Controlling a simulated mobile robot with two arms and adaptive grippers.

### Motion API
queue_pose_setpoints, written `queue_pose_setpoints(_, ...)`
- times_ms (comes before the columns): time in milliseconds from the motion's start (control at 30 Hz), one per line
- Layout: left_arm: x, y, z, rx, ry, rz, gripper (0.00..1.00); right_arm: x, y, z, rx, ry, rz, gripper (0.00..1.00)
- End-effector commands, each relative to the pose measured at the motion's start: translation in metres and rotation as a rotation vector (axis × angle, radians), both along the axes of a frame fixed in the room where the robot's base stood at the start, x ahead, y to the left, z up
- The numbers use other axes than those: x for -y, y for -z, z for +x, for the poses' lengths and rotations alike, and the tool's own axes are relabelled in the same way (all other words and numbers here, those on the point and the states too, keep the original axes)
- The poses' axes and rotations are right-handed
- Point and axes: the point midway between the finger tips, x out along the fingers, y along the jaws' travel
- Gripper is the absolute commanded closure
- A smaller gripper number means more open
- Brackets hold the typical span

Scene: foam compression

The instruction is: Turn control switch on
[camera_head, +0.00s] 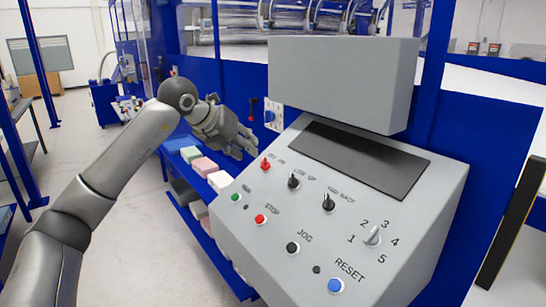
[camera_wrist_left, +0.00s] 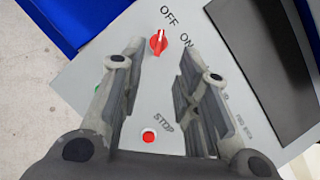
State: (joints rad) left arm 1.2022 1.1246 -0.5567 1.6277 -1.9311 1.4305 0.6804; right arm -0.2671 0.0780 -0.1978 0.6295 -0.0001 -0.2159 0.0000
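The red control switch (camera_head: 265,163) is a small rotary knob at the upper left of the grey control panel (camera_head: 250,222). In the left wrist view the red switch (camera_wrist_left: 158,42) lies beside the printed words OFF and ON, and its white mark points up towards OFF. My left gripper (camera_head: 243,146) is just up and left of the switch in the head view. In the wrist view my left gripper (camera_wrist_left: 161,62) has its fingers spread apart with nothing between them; the switch shows beyond and between the tips, apparently untouched. My right gripper is not in view.
The panel also carries a green button (camera_head: 236,197), a red STOP button (camera_head: 260,219), black knobs (camera_head: 293,182), a numbered selector (camera_head: 373,236) and a blue RESET button (camera_head: 335,285). A grey box (camera_head: 340,80) rises behind. Foam blocks (camera_head: 204,167) lie left of the panel.

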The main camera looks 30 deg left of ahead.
Motion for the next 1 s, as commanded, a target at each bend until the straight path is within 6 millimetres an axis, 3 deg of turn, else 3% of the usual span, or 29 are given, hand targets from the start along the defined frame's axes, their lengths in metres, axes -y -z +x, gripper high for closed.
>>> queue_pose_setpoints(100,0.0,0.008,0.009,-0.004,-0.002,0.0,0.7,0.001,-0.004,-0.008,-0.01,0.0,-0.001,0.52)
queue_pose_setpoints(300,0.004,0.033,0.037,-0.006,0.001,-0.001,0.7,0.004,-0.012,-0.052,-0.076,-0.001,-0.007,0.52)
queue_pose_setpoints(400,0.006,0.045,0.051,-0.005,0.0,-0.003,0.7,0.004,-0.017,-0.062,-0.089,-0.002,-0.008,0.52)
queue_pose_setpoints(533,0.007,0.058,0.065,-0.002,0.002,-0.001,0.7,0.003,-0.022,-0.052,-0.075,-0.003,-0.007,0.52)
queue_pose_setpoints(733,0.008,0.07,0.076,-0.001,0.001,-0.001,0.7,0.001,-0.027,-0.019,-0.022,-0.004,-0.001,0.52)
queue_pose_setpoints(1000,0.008,0.071,0.078,0.0,0.001,0.0,0.7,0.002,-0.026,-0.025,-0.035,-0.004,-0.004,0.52)
